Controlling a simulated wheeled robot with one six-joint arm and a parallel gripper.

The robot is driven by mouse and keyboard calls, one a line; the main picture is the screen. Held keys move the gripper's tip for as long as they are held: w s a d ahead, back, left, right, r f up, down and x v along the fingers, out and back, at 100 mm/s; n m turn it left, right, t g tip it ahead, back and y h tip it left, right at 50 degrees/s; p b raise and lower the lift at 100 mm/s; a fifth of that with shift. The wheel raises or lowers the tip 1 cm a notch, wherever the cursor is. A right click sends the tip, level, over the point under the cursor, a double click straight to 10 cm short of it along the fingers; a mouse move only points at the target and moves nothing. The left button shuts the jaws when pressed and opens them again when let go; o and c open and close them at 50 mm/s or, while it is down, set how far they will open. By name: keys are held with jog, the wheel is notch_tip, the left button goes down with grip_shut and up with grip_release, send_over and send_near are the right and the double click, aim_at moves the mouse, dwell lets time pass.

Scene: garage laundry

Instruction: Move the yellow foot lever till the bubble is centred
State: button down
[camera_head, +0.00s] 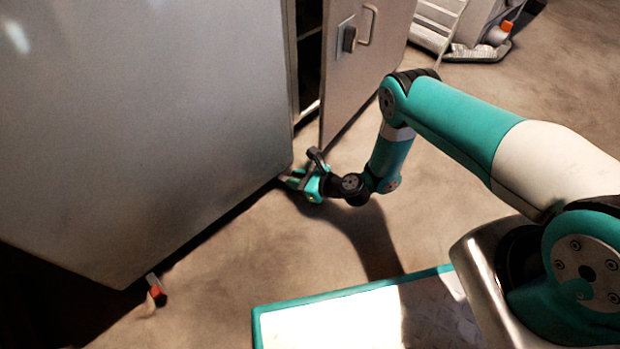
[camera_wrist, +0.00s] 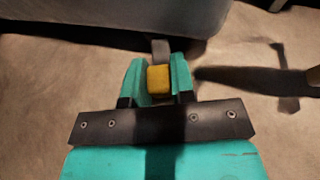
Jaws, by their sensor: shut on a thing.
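The yellow foot lever (camera_wrist: 158,79) shows in the wrist view as a small yellow block on a grey stem that runs up toward the dark base of the grey cabinet. My gripper (camera_wrist: 159,82) is shut on it, one teal finger on each side. No bubble or level can be made out in either view.
Floor right of the gripper is clear.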

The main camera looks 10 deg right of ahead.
jog(key=shift+w, duration=0.1)
jog(key=c, duration=1)
grip_release()
jog(key=shift+a, duration=0.1)
jog(key=shift+o, duration=0.2)
jog(key=p+v, duration=0.9)
jog(key=v, duration=0.8)
jog(key=shift+r+p, duration=0.2)
jog(key=shift+p, duration=0.2)
